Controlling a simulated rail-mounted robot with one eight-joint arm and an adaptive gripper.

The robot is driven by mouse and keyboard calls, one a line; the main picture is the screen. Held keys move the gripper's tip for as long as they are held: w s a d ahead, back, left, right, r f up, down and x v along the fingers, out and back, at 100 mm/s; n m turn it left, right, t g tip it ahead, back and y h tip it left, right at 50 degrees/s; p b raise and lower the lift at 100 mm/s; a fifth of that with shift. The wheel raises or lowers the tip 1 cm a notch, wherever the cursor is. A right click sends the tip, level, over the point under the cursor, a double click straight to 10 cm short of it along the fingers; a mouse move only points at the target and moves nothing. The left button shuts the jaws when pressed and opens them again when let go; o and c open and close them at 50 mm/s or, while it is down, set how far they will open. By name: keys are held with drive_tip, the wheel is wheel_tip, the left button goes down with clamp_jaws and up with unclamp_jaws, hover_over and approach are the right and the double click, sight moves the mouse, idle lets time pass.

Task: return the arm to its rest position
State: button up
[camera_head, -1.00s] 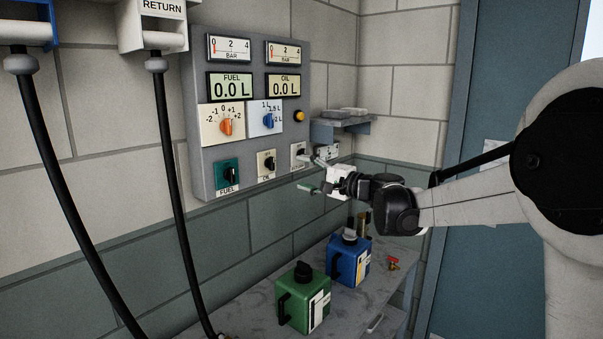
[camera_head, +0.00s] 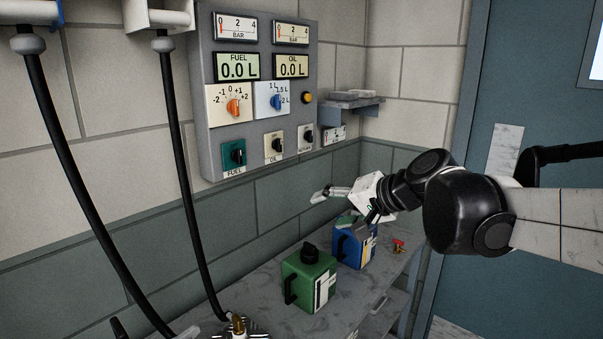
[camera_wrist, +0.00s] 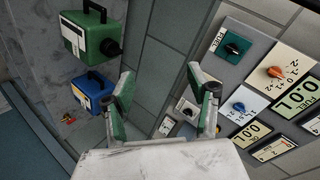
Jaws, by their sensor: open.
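My gripper (camera_head: 330,194) is open and empty in the head view. It hangs in the air in front of the wall, below the control panel (camera_head: 207,105) and above the bench. In the wrist view my gripper (camera_wrist: 165,108) shows two spread fingers with green pads and nothing between them. My arm reaches in from the right, with its elbow bent in front of the blue door.
A green canister (camera_head: 304,281) and a blue canister (camera_head: 345,247) stand on the grey bench (camera_head: 265,290), below my gripper. A red valve (camera_head: 398,246) lies on the bench's right. Black hoses (camera_head: 187,180) hang at left. A small shelf (camera_head: 350,108) juts from the wall.

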drive_tip(key=s+d+f+n+h, duration=0.1)
drive_tip(key=s+d+f+h, duration=0.1)
drive_tip(key=s+d+f, duration=0.2)
drive_tip(key=s+d+f+n+g+h, duration=0.1)
drive_tip(key=s+d+f+h, duration=0.2)
drive_tip(key=s, duration=0.8)
drive_tip(key=s+d+f+n+h, duration=0.1)
drive_tip(key=s+d+f+h, duration=0.2)
drive_tip(key=s+d+f, duration=0.3)
drive_tip(key=shift+s+d+n, duration=0.2)
drive_tip(key=shift+s+n, duration=0.1)
drive_tip(key=shift+s, duration=0.95)
